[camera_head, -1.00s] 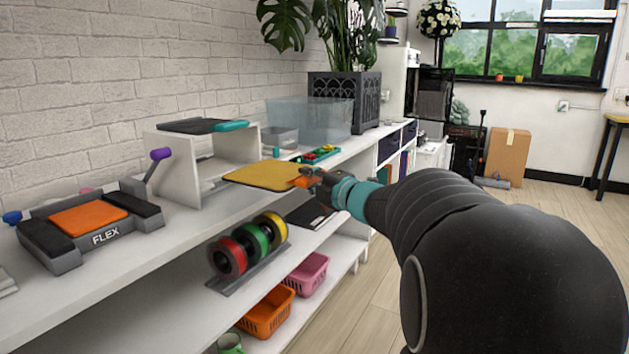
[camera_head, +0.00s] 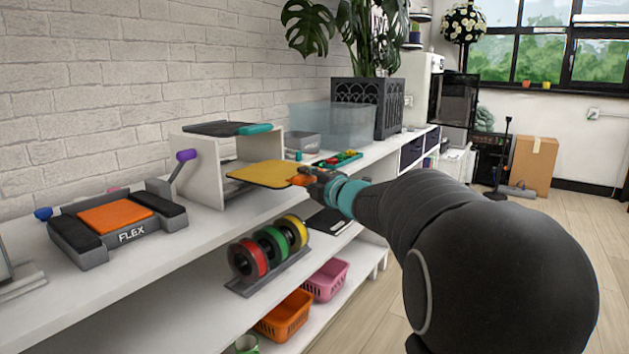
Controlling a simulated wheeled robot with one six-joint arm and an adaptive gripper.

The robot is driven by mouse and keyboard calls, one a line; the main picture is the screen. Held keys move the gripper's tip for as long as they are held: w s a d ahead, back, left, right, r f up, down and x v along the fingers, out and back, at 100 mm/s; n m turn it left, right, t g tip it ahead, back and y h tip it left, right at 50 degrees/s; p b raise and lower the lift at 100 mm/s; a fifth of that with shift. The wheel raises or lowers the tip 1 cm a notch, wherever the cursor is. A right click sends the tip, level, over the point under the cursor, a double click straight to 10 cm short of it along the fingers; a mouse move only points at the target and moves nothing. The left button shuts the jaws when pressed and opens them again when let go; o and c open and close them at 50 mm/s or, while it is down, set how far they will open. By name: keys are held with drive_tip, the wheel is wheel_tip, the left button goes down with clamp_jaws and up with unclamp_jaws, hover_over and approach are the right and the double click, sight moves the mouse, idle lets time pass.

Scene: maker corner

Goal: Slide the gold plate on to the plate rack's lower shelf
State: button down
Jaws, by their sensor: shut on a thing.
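The gold plate (camera_head: 263,173) is a flat, roughly level sheet with an orange grip tab (camera_head: 301,180) at its right end. My gripper (camera_head: 308,181) is shut on that tab, to the right of the plate rack. The white plate rack (camera_head: 204,172) stands on the bench, with a dark plate with a teal tab (camera_head: 222,129) on its top. The gold plate's left end is at the rack's open front, between the side panels in the picture. I cannot tell how far it reaches inside or whether it touches the lower shelf.
A grey FLEX press (camera_head: 115,222) with an orange pad and a purple-knobbed lever stands left of the rack. A small parts tray (camera_head: 337,160) and clear bins (camera_head: 330,124) lie beyond it. Tape rolls (camera_head: 270,246) and baskets (camera_head: 285,315) sit on lower bench shelves.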

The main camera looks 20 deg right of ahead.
sight(256, 168)
drive_tip(key=shift+w+a, duration=1.6)
drive_tip(key=shift+w, duration=0.65)
drive_tip(key=shift+w+a, duration=1.65)
drive_tip(key=shift+w, duration=0.6)
drive_tip(key=shift+w+a, duration=1.6)
drive_tip(key=shift+w, duration=0.65)
drive_tip(key=shift+w+f+b, duration=0.1)
drive_tip(key=shift+f+b, duration=0.9)
drive_tip(key=shift+f, duration=0.3)
unclamp_jaws()
